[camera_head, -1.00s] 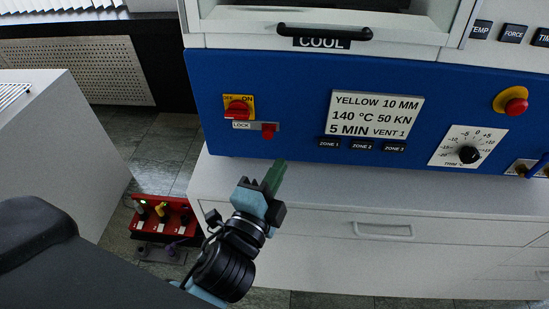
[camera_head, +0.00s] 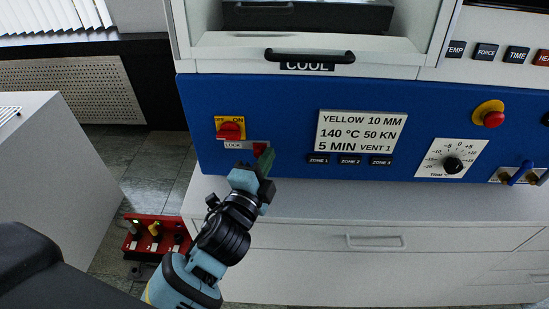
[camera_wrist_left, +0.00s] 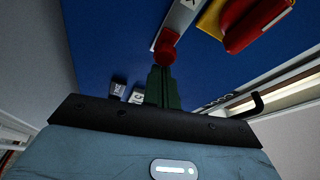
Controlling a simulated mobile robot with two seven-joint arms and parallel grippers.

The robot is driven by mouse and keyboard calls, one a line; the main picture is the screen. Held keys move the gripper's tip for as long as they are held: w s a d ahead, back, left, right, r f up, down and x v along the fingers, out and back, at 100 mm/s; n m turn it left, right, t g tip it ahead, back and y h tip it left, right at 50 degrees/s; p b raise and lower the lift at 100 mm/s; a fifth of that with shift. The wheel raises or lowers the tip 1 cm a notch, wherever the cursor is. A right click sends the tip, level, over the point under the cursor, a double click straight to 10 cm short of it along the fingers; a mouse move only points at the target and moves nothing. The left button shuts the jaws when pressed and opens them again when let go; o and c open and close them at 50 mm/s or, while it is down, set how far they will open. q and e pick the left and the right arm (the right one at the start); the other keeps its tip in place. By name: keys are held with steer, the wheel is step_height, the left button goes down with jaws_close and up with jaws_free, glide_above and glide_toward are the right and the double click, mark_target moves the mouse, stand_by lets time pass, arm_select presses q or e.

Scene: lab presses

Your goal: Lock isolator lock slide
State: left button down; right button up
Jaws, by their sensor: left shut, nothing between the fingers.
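The lock slide is a grey strip marked LOCK (camera_head: 234,145) with a red knob (camera_head: 260,149), set in the blue panel below the red isolator switch (camera_head: 230,130) on its yellow OFF/ON plate. My left gripper (camera_head: 266,163) is shut and empty, its green fingers just at the knob's lower right. In the left wrist view the fingertips (camera_wrist_left: 164,70) reach the red knob (camera_wrist_left: 166,46); I cannot tell whether they touch it. The red switch handle (camera_wrist_left: 255,22) is at the upper right there. The gripper hides part of the slide's right end in the head view. My right gripper is not in view.
A label plate (camera_head: 361,132) and zone buttons sit right of the slide. A dial (camera_head: 453,165) and a red stop button (camera_head: 489,114) are farther right. A black handle (camera_head: 310,56) juts out above. A red rack (camera_head: 157,236) stands on the floor.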

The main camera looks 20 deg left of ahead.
mark_target(255, 151)
arm_select(q)
steer(key=shift+a, duration=0.1)
steer(key=a, duration=0.1)
steer(key=s+a+p, duration=0.1)
steer(key=a, duration=0.1)
steer(key=shift+a+r, duration=0.1)
steer(key=shift+a, duration=0.1)
stand_by(0.3)
